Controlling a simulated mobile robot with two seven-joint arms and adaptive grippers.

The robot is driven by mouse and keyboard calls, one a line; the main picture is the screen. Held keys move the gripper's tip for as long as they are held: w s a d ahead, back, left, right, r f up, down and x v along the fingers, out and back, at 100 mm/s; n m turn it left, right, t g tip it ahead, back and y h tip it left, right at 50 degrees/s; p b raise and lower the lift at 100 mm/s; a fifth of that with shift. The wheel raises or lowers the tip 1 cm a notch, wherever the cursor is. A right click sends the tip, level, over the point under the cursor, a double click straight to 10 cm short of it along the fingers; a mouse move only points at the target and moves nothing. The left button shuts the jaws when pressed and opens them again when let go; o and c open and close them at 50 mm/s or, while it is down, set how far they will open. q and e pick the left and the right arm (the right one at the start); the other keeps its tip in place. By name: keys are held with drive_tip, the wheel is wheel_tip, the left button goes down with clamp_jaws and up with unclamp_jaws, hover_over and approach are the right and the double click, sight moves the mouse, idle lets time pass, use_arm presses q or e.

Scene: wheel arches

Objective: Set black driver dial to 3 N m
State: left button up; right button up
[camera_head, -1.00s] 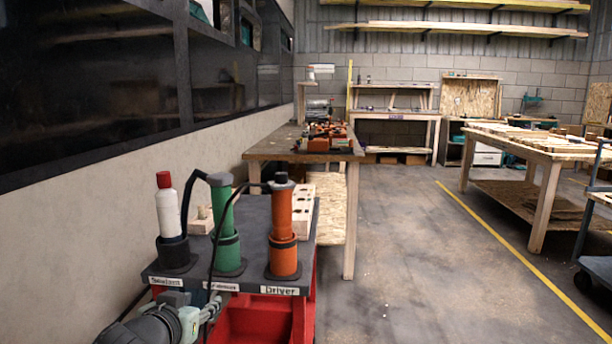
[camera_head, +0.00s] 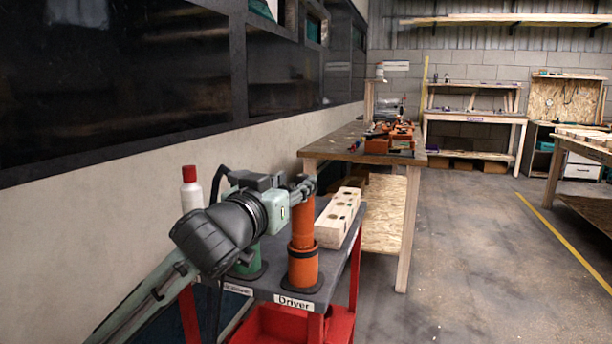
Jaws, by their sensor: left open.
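The orange driver (camera_head: 303,238) stands upright in its orange holder on the dark cart top, behind the "Driver" label (camera_head: 294,303). Its top, with the black dial, is hidden behind my left gripper (camera_head: 307,184). The gripper comes in from the left and is at the driver's top end, with its fingers at or around it; I cannot tell whether they touch. The gripper is open. The dial's setting cannot be read. My right gripper is not in view.
A green tool (camera_head: 247,257) stands left of the driver, mostly behind my arm. A white bottle with a red cap (camera_head: 191,190) is farther left by the wall. A wooden block with holes (camera_head: 338,218) lies right of the driver. A workbench (camera_head: 340,145) stands behind.

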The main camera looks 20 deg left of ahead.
sight(300, 178)
use_arm(q)
drive_tip(key=w, duration=0.4)
drive_tip(key=shift+d, duration=0.15)
drive_tip(key=shift+w, duration=0.4)
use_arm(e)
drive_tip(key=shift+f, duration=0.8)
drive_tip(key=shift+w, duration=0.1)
use_arm(q)
clamp_jaws()
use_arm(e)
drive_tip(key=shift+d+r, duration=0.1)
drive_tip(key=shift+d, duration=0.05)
